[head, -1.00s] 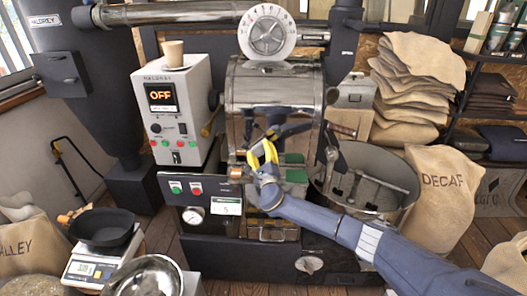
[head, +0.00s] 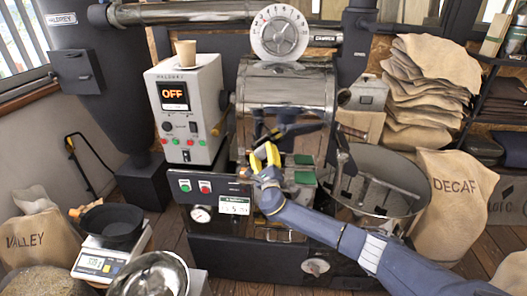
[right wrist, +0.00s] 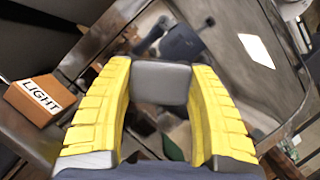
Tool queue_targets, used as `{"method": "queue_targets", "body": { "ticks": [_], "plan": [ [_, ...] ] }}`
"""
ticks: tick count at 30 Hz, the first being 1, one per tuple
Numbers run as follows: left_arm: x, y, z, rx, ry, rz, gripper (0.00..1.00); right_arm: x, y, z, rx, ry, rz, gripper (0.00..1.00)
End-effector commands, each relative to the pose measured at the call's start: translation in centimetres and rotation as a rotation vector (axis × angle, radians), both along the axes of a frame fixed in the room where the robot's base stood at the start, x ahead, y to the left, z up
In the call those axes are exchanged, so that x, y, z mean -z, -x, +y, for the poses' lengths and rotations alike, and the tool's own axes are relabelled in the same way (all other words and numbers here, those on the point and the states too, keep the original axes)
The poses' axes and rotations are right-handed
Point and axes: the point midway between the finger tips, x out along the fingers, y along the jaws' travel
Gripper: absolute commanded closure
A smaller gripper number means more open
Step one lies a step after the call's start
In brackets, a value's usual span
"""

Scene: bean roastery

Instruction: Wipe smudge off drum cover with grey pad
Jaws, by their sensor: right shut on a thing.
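The drum cover (head: 284,92) is the shiny rounded metal front of the roaster, in the middle of the head view. My right gripper (head: 262,154) is in front of its lower part; whether it touches cannot be told. In the right wrist view its yellow fingers (right wrist: 161,85) are shut on the grey pad (right wrist: 161,80), with a glossy reflecting surface beyond. The pad is not clear in the head view. I cannot make out the smudge among the dark reflections. My left gripper is not in view.
A control box (head: 187,110) reading OFF with a paper cup (head: 186,53) on top stands left of the drum. A round cooling bin (head: 378,190) is at right. An orange block marked LIGHT (right wrist: 40,99) shows in the wrist view. A DECAF sack (head: 455,200) stands far right.

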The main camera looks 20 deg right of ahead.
Motion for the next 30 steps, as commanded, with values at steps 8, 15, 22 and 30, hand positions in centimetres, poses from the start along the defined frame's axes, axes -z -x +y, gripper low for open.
{"method": "queue_targets", "body": {
  "ticks": [8,15,22,30],
  "plan": [
    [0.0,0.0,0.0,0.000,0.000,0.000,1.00,0.1,2.2,0.9,0.000,-0.001,0.001,0.71],
    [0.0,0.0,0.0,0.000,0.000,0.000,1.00,0.1,3.3,1.4,-0.001,0.000,0.001,0.71],
    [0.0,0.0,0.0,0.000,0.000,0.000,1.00,0.1,3.4,1.4,0.001,0.000,0.001,0.71],
    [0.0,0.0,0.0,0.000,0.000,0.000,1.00,0.1,3.7,1.5,0.000,0.000,0.001,0.71]
  ]
}}
